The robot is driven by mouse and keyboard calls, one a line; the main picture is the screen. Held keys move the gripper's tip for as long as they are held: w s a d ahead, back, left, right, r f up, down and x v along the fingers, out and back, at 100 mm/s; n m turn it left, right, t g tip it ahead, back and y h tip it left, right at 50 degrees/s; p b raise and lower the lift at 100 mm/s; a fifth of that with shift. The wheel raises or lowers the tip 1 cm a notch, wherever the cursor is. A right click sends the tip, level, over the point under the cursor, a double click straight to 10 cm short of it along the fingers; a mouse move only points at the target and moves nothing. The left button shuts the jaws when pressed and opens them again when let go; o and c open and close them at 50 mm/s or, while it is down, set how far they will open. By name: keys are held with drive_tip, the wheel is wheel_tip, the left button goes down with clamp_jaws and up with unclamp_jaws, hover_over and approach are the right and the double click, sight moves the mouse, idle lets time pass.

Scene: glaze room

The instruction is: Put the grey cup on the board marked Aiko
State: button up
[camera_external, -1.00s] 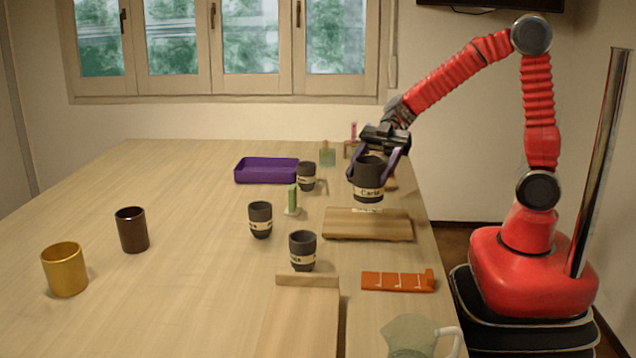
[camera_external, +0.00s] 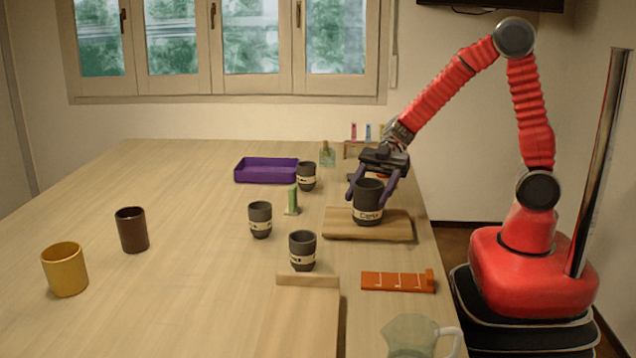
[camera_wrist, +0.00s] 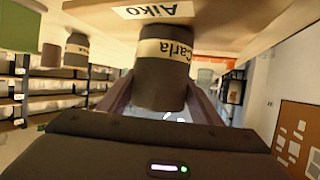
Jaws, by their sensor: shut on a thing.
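My gripper (camera_external: 372,186) is shut on a dark grey cup (camera_external: 368,203) with a cream band reading "Carla". The cup is upright over the middle of a wooden board (camera_external: 403,226) at the table's right side. Its base is at or just above the board; contact is unclear. In the upside-down wrist view the same cup (camera_wrist: 160,82) sits between the fingers, and the board (camera_wrist: 225,22) carries a white label reading "Aiko" (camera_wrist: 153,11). Other banded grey cups stand on the table: one at the back (camera_external: 306,177), one mid-table (camera_external: 260,220), one nearer (camera_external: 302,251). Their names are hard to read.
A second wooden board (camera_external: 300,325), an orange strip (camera_external: 398,281) and a glass jug (camera_external: 411,338) are nearer the camera. A purple tray (camera_external: 266,171) and a green cylinder (camera_external: 292,199) are left of my gripper. Gold (camera_external: 64,269) and brown (camera_external: 131,230) cups stand far left.

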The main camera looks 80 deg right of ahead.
drive_tip(key=o, duration=1.2)
drive_tip(key=shift+o, duration=0.2)
drive_tip(key=shift+s+d+r, duration=0.1)
drive_tip(key=shift+d+r, duration=0.15)
drive_tip(key=shift+d, duration=0.2)
drive_tip(key=v, duration=1.1)
